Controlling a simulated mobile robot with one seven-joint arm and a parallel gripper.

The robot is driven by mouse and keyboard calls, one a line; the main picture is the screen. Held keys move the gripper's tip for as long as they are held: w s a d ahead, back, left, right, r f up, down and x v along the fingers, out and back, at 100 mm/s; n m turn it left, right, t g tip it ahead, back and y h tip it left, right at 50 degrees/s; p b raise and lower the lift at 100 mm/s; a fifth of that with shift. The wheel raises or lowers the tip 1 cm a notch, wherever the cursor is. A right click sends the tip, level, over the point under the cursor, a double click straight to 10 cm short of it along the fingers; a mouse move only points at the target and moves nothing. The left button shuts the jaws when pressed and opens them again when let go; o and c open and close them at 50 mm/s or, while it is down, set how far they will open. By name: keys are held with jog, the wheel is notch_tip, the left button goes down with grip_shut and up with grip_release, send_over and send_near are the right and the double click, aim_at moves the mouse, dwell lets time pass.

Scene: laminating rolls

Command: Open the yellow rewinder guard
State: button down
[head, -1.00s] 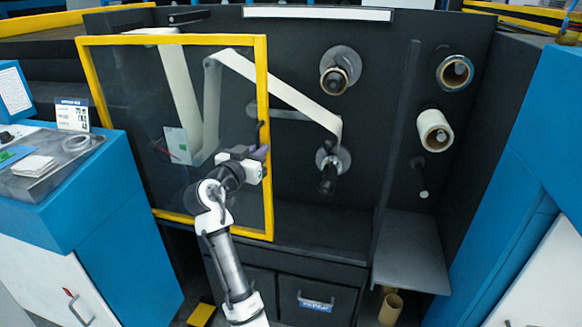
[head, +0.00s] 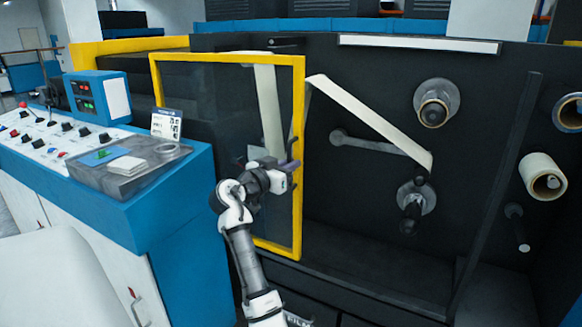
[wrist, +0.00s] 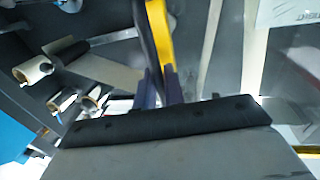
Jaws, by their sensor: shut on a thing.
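The yellow rewinder guard (head: 299,100) is a yellow frame around a clear dark panel, at the left of the machine in the head view. It appears to stand partly swung out, its right edge towards me. A dark handle (head: 294,146) is on that right edge. My gripper (head: 291,166) is shut on the handle, its purple fingers at the frame's edge. In the wrist view, the fingers of my gripper (wrist: 160,88) close around the dark handle (wrist: 144,35) beside the yellow guard frame (wrist: 160,35). The exact grip is partly hidden.
A blue control console (head: 180,185) stands close at the left, overlapping the guard's lower left. Rollers (head: 436,103) and a white web (head: 370,118) are on the dark machine face to the right. A white roll (head: 540,177) sits at far right.

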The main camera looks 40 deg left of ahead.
jog(key=c, duration=1.6)
grip_release()
jog(key=shift+c, duration=0.2)
jog(key=s+d+b, duration=0.1)
jog(key=s+b, duration=0.1)
jog(key=s, duration=1.1)
jog(key=shift+s, duration=0.35)
jog(key=shift+d, duration=0.1)
